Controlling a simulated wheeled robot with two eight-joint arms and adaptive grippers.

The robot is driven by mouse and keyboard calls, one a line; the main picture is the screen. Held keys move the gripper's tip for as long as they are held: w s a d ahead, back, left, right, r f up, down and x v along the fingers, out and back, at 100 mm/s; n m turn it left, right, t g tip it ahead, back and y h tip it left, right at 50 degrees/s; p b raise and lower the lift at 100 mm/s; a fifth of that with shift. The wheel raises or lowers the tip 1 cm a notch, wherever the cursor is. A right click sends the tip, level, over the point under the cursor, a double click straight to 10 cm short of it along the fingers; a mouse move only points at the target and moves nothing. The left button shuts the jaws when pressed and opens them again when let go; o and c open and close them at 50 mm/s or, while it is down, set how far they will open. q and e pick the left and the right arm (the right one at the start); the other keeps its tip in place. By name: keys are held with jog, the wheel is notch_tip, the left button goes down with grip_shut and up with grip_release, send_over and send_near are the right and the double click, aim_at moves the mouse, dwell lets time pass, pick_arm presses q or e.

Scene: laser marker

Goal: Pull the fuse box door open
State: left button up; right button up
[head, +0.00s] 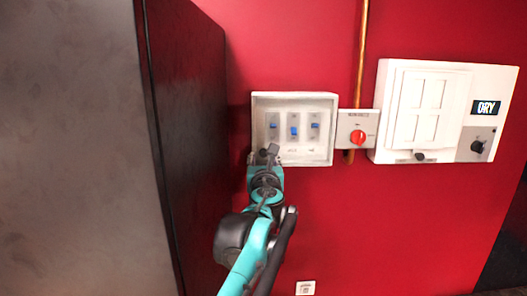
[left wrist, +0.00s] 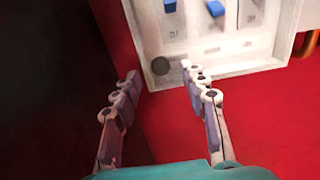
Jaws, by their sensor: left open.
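The fuse box (head: 293,97) is a white box on the red wall, with blue switches visible inside its frame. Its front looks closed or see-through; I cannot tell which. In the left wrist view the fuse box (left wrist: 225,62) fills the upper right, and a dark round knob (left wrist: 160,66) sits at its lower left corner. My left gripper (head: 263,154) is at that corner in the head view and partly covers it. In the left wrist view its fingers (left wrist: 160,75) are open, one to each side of the knob, with nothing held. Contact cannot be told.
A tall dark cabinet (head: 185,130) stands close on the left. A white panel (head: 383,140) with a DRY display (head: 487,107) is farther right. The wall below is mostly clear.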

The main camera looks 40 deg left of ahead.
aim_at(264, 153)
pick_arm(q)
jog(key=x, duration=0.3)
jog(key=shift+w+a, duration=0.2)
jog(key=shift+w, duration=0.05)
jog(key=shift+s, duration=0.1)
grip_shut()
jog(key=shift+f, duration=0.1)
